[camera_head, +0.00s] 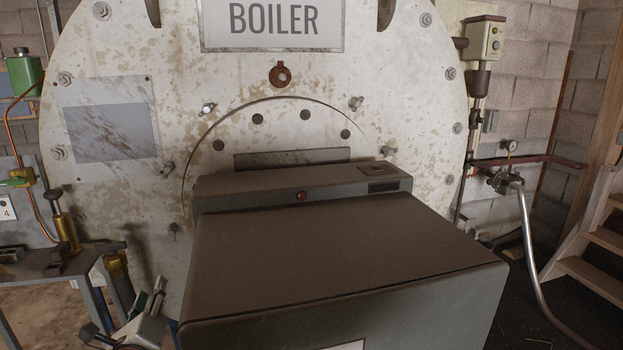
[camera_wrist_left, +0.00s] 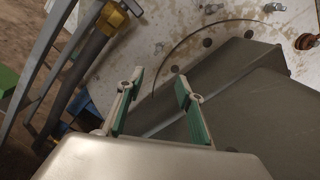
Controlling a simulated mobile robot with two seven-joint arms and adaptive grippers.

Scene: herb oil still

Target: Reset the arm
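My left gripper (camera_head: 148,298) shows at the lower left of the head view, low beside the left side of the boiler's dark box-shaped housing (camera_head: 330,250). In the left wrist view, the gripper's two green-padded fingers (camera_wrist_left: 156,78) stand apart with nothing between them, so it is open and empty. Beyond the fingers are the housing (camera_wrist_left: 225,85) and the pale boiler front (camera_wrist_left: 165,45). Much of my left arm is cut off by the lower edge of the head view. My right arm and gripper are not in view.
The large round boiler (camera_head: 400,100) fills the centre. A metal bench (camera_head: 60,265) with brass fittings stands close on the left. A bent pipe (camera_head: 530,250) and wooden stairs (camera_head: 595,270) are at the right. Some floor between them is clear.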

